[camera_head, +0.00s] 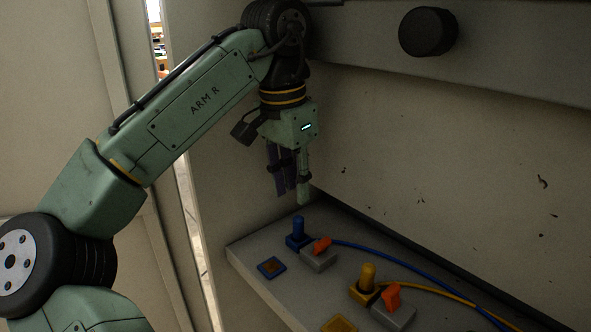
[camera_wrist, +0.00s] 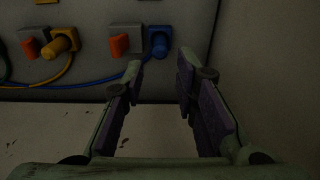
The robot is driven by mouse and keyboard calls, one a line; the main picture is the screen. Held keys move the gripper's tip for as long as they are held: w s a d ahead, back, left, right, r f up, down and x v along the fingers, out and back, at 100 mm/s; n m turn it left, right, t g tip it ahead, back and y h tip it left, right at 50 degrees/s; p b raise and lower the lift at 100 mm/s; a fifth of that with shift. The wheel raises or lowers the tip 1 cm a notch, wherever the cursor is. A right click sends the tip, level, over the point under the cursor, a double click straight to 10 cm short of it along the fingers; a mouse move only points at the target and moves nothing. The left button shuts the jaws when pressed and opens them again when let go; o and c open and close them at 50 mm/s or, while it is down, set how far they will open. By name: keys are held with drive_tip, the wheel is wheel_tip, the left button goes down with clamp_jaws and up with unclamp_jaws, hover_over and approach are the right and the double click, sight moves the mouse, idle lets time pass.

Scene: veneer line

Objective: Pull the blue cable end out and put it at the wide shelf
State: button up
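The blue cable end (camera_head: 298,231) stands upright on a grey ledge (camera_head: 262,254), with its blue cable (camera_head: 405,262) running off to the right. It also shows in the wrist view (camera_wrist: 158,42), just beyond the fingertips. A grey block with an orange lever (camera_head: 321,245) sits right beside it. My gripper (camera_head: 292,195) is open and empty, pointing down above the blue cable end and apart from it; its spread fingers show in the wrist view (camera_wrist: 160,68). I cannot tell whether this grey ledge is the wide shelf; no other shelf is clearly in view.
A yellow cable end (camera_head: 367,277) with another orange-levered block (camera_head: 392,303) stands to the right. A blue square (camera_head: 271,267) and a yellow square (camera_head: 340,323) lie at the front. A pale wall (camera_head: 450,160) rises behind. A black knob (camera_head: 428,32) sticks out above.

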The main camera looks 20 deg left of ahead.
sight(298, 217)
drive_tip(key=f, duration=0.6)
drive_tip(key=w+f, duration=0.1)
drive_tip(key=f, duration=0.2)
drive_tip(key=shift+d, duration=0.35)
clamp_jaws()
drive_tip(key=shift+r+p, duration=2.3)
drive_tip(key=shift+p, duration=0.3)
